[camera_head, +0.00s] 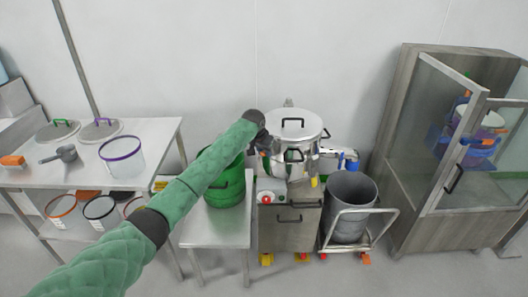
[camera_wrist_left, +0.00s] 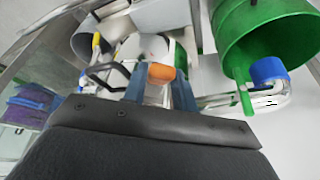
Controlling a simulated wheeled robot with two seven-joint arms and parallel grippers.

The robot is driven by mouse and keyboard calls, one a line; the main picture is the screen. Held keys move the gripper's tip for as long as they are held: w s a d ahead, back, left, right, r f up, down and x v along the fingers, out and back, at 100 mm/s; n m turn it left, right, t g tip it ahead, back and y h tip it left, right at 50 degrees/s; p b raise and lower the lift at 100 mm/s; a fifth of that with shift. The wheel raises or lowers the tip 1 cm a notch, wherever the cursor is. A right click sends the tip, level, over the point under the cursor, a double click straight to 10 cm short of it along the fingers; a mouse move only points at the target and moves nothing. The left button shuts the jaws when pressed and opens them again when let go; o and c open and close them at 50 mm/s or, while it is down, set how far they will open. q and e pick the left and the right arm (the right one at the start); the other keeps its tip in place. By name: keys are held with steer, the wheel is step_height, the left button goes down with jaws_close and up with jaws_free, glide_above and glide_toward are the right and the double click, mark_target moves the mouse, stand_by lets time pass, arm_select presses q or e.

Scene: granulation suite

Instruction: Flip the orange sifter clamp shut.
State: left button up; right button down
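The steel sifter (camera_head: 296,130) with a lidded top and black handles stands on a steel cabinet. My left arm, in a green sleeve, reaches across to the sifter's left side. My left gripper (camera_head: 264,146) is small and partly hidden there in the head view. In the left wrist view the two blue-grey fingers of my left gripper (camera_wrist_left: 160,88) stand apart. The clamp is not clear in the head view. My right gripper is not in view.
A green drum (camera_head: 225,190) stands on a low steel table (camera_head: 215,232) left of the cabinet. A grey bin (camera_head: 349,200) sits on a cart to the right. A glass-doored cupboard (camera_head: 440,150) has a door open. A left bench (camera_head: 100,165) holds lids and a scoop.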

arm_select(q)
jaws_close()
steer(key=shift+f, duration=0.1)
